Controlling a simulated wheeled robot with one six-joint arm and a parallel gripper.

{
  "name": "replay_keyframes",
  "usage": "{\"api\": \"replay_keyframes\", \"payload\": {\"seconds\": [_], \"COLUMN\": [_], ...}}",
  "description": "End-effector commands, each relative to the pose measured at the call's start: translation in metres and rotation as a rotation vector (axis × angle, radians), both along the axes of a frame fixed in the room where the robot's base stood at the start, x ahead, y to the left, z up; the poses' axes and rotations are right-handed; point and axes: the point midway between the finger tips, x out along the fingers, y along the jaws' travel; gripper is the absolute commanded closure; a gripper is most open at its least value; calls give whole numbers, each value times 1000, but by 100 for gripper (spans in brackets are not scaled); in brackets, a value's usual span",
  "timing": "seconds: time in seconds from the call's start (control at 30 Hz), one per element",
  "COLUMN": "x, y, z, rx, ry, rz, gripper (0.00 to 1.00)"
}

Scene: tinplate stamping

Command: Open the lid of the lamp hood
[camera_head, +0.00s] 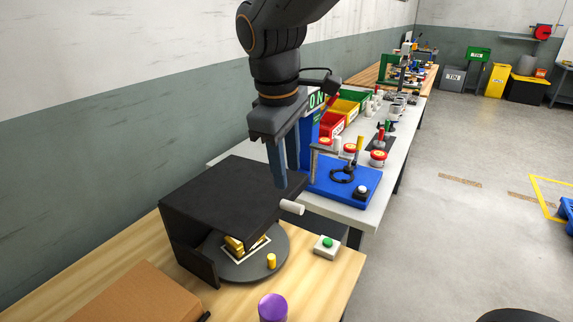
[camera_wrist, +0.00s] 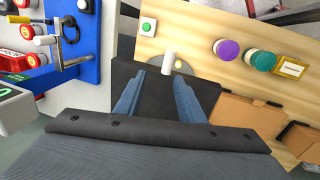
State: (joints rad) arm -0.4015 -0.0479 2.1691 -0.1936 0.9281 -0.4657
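The lamp hood (camera_head: 185,240) is a black box on the wooden table. Its flat black top, the lid (camera_head: 225,190), lies level, and a white cylindrical handle (camera_head: 292,207) sticks out at its right corner. The handle also shows in the wrist view (camera_wrist: 168,62), just beyond my fingertips. My gripper (camera_head: 281,186) points down above the lid's back right part, close to the handle. In the wrist view its two blue fingers (camera_wrist: 159,76) are apart with nothing held between them. Whether the fingertips touch the lid cannot be told.
A grey turntable (camera_head: 270,262) with a golden part sits under the hood's open front. A green-button box (camera_head: 326,246), a purple-topped cylinder (camera_head: 272,307) and a cardboard box (camera_head: 135,295) stand nearby. A blue press base (camera_head: 345,190) is on the white bench behind.

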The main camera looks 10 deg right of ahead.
Motion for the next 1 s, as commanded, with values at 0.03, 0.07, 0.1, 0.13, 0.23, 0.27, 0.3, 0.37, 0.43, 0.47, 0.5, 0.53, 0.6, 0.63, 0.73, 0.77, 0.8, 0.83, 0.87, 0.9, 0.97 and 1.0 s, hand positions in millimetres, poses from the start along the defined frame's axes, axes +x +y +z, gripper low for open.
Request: {"api": "replay_keyframes", "payload": {"seconds": [0.03, 0.07, 0.1, 0.13, 0.23, 0.27, 0.3, 0.37, 0.43, 0.47, 0.5, 0.53, 0.6, 0.63, 0.73, 0.77, 0.8, 0.83, 0.87, 0.9, 0.97, 1.0], "x": [0, 0, 0, 0, 0, 0, 0, 0, 0, 0, 0, 0, 0, 0, 0, 0, 0, 0, 0, 0, 0, 0], "y": [0, 0, 0, 0, 0, 0, 0, 0, 0, 0, 0, 0, 0, 0, 0, 0, 0, 0, 0, 0, 0, 0], "z": [0, 0, 0, 0, 0, 0, 0, 0, 0, 0, 0, 0, 0, 0, 0, 0, 0, 0, 0, 0, 0, 0], "rx": [0, 0, 0, 0, 0, 0, 0, 0, 0, 0, 0, 0, 0, 0, 0, 0, 0, 0, 0, 0, 0, 0], "ry": [0, 0, 0, 0, 0, 0, 0, 0, 0, 0, 0, 0, 0, 0, 0, 0, 0, 0, 0, 0, 0, 0], "rz": [0, 0, 0, 0, 0, 0, 0, 0, 0, 0, 0, 0, 0, 0, 0, 0, 0, 0, 0, 0, 0, 0], "gripper": [64, 64, 71, 76, 93, 98, 100, 100, 100, 100, 100, 100, 100, 100, 100, 100, 100, 100, 100, 100, 100, 100]}}
